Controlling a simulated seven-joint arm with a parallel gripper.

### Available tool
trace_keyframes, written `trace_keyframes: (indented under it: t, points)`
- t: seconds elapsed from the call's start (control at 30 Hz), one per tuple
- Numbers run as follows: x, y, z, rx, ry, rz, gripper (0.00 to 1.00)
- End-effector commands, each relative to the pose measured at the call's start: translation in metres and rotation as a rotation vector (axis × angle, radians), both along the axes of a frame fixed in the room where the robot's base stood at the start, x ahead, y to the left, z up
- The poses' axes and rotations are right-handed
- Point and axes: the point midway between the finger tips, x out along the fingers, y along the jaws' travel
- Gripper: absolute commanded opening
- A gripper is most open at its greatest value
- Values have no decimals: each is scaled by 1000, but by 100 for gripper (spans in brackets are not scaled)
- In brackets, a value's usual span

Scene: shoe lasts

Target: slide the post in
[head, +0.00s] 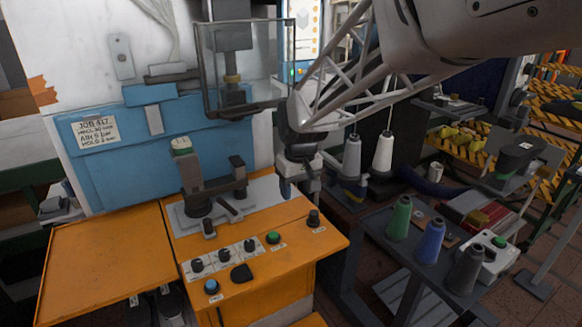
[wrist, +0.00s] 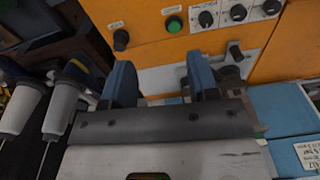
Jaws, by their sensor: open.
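On a pale grey plate (head: 262,198) on the orange machine top stands a tall grey upright post (head: 190,170) with a green-and-white cap. A shorter dark upright (head: 238,170) stands to its right, and a low dark bar runs between them. I cannot tell which part is the task's post. My gripper (head: 299,186) hangs just right of the plate, apart from these parts. In the wrist view its two blue fingers (wrist: 158,66) are spread with nothing between them. Dark parts on the plate (wrist: 235,55) show beside the right finger, partly hidden by it.
An orange panel (head: 255,285) carries several knobs and a green button (head: 273,238). A blue board (head: 100,160) with a job note stands behind. A wire-framed guard (head: 240,70) hangs above. Thread cones (head: 430,242) stand on a dark table at right, with white cones behind my gripper.

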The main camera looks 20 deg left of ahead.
Motion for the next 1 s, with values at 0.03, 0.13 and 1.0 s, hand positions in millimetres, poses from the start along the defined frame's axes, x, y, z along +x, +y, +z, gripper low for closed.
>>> trace_keyframes:
  t: [0.03, 0.13, 1.0]
  points:
    - [4, 18, -7, -2, 5, 26, 54]
    - [9, 49, -18, -6, 15, 72, 54]
    - [19, 271, -124, -65, 33, 513, 54]
